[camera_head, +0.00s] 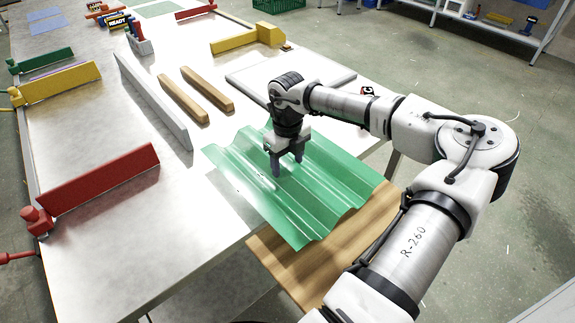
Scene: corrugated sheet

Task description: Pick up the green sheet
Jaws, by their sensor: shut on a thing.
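The green corrugated sheet (316,200) lies at the near right of the metal table (110,220), partly over a wooden board (355,243). My gripper (287,168) points down at the sheet's upper middle part, with its fingers shut on one of the ridges. The fingertips hide the exact spot of contact. I cannot tell whether the sheet is clear of the surface below it.
A grey tray or panel (335,83) lies behind my gripper. Two wooden bars (207,88) and a long grey bar (155,100) lie to the left. Red (100,180) and yellow (60,82) clamped bars line the left edge. The table's front left is clear.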

